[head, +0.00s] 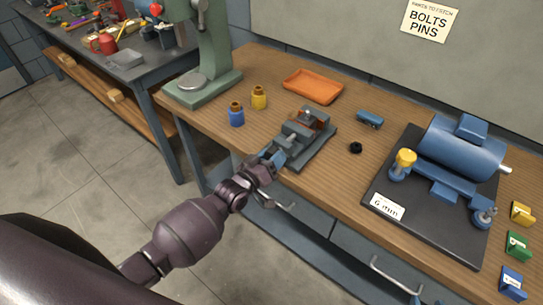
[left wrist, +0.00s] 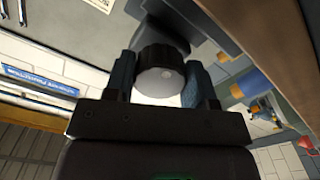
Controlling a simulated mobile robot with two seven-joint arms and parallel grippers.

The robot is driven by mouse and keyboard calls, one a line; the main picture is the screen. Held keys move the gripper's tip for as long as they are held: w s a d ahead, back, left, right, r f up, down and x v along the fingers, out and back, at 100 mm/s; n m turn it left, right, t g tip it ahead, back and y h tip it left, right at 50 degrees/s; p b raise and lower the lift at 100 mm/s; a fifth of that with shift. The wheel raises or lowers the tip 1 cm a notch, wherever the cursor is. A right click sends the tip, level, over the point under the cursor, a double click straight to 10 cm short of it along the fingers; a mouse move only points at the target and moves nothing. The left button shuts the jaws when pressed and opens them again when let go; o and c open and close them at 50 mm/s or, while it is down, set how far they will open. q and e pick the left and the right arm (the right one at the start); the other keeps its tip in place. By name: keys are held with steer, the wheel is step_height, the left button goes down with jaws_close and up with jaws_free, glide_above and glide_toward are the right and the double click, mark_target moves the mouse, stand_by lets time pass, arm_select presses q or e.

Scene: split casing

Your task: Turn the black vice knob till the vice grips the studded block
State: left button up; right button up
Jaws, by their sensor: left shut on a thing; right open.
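The grey vice (head: 310,147) sits on the wooden bench near its front edge. A small reddish-brown block (head: 309,114) shows at its far end, by the jaws; its studs and any gap to the jaws are too small to make out. My left gripper (head: 274,158) is at the near end of the vice and hides the knob in the head view. In the left wrist view the black knob (left wrist: 160,68) with a grey end face sits between the two fingers, and my left gripper (left wrist: 160,85) is shut on it.
Behind the vice lies an orange tray (head: 313,87). A blue pot (head: 236,114) and a yellow pot (head: 259,97) stand left. Right are a small blue part (head: 369,119), a black ring (head: 355,148) and a blue motor (head: 462,148) on a dark plate. Drawer handles (head: 395,274) jut out below.

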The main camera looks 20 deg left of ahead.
stand_by(0.3)
arm_select(q)
steer(key=o, duration=0.7)
steer(key=shift+o, duration=1.1)
arm_select(e)
steer(key=shift+s+f, duration=0.15)
steer(key=shift+s, duration=0.25)
arm_select(q)
steer(key=v, duration=1)
steer(key=shift+s, duration=0.4)
arm_select(e)
steer(key=shift+f, duration=0.1)
arm_select(q)
steer(key=shift+a, duration=0.15)
arm_select(e)
steer(key=shift+w, duration=0.45)
